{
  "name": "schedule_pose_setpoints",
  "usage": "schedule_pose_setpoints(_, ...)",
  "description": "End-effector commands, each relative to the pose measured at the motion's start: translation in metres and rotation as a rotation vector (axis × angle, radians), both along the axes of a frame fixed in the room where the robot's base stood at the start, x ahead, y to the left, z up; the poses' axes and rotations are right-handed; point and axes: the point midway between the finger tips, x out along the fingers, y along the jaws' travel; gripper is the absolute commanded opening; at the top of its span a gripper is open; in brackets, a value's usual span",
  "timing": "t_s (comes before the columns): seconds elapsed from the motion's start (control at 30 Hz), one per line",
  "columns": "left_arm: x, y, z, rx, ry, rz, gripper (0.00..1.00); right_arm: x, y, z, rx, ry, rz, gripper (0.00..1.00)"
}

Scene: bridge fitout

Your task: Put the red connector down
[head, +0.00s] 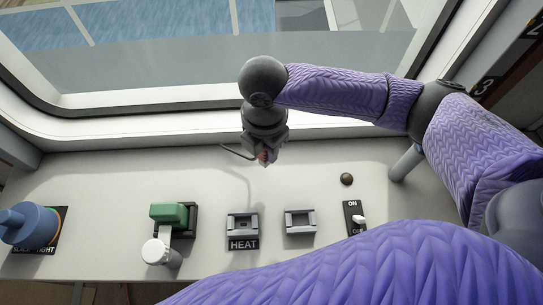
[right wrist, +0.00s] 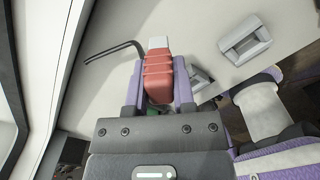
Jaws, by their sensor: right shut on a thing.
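The red connector (right wrist: 158,75) is held between the fingers of my right gripper (right wrist: 158,88), which is shut on it. In the head view my right gripper (head: 265,158) hangs above the back part of the console, and only a small part of the connector (head: 264,155) shows at its tip. A dark bent rod or cable (right wrist: 112,50) sticks out beside the connector. The connector appears held above the panel; the exact gap is hard to tell. My left gripper is not in view.
The back of the console is mostly clear.

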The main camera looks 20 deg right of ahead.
Motion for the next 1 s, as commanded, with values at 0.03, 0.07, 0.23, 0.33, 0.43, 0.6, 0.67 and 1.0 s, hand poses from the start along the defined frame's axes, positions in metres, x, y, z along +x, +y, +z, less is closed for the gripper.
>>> schedule_pose_setpoints(0.03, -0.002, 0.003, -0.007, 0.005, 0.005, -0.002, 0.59, 0.0, 0.0, -0.013, 0.001, 0.002, -0.001, 0.0)
schedule_pose_setpoints(0.07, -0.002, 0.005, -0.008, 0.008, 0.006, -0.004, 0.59, 0.0, 0.0, -0.018, 0.0, 0.001, -0.001, 0.0)
schedule_pose_setpoints(0.23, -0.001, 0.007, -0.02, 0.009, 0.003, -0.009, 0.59, 0.0, 0.0, -0.052, 0.0, 0.001, -0.001, 0.0)
schedule_pose_setpoints(0.33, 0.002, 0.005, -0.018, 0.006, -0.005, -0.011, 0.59, 0.0, 0.0, -0.051, 0.001, -0.002, 0.0, 0.0)
schedule_pose_setpoints(0.43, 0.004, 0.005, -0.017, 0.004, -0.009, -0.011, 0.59, 0.0, 0.0, -0.05, 0.0, -0.002, -0.001, 0.0)
schedule_pose_setpoints(0.6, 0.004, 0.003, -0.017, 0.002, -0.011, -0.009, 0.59, 0.0, 0.0, -0.053, 0.001, -0.002, -0.002, 0.4)
schedule_pose_setpoints(0.67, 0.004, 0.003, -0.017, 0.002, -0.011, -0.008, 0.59, 0.0, 0.0, -0.053, 0.001, -0.002, -0.002, 0.53)
schedule_pose_setpoints(1.0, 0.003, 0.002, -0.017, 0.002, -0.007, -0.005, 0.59, 0.0, 0.0, -0.052, 0.0, -0.002, -0.002, 0.67)
